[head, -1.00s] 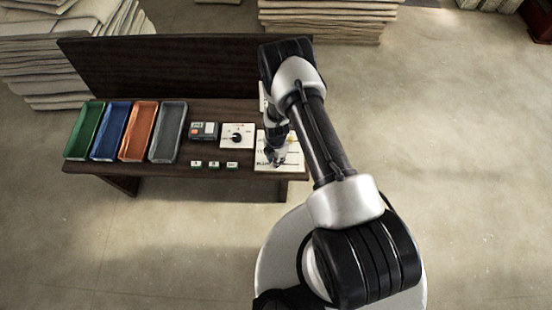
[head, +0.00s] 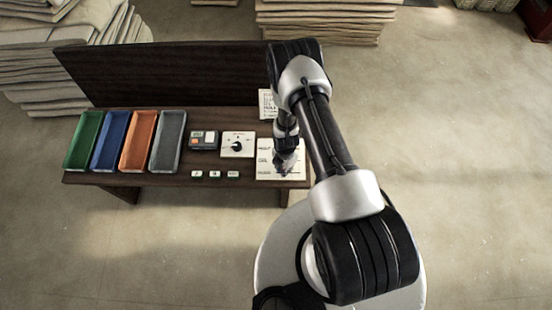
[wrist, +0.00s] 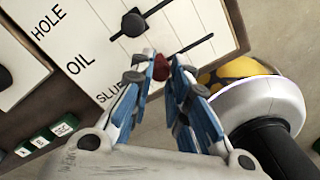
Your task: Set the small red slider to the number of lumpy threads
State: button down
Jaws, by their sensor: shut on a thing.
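The small red slider (wrist: 158,68) sits on the row marked SLUB of a white panel (wrist: 95,55). In the head view my gripper (head: 286,166) is down over the white panel (head: 265,144) at the table's right end and hides the slider. Any scale marks beside the slider are too small or covered to read.
The rows HOLE and OIL have black knobs, the OIL knob (wrist: 132,23) being nearest. A dial panel (head: 246,138), a small grey device (head: 204,140), several small labelled blocks (head: 214,174) and coloured trays (head: 138,140) stand left. A white card (head: 266,104) stands behind.

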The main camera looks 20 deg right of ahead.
jog(key=shift+w+d, duration=0.1)
jog(key=shift+d, duration=0.1)
jog(key=c, duration=1.5)
grip_release()
notch_tip(320, 180, up, 12)
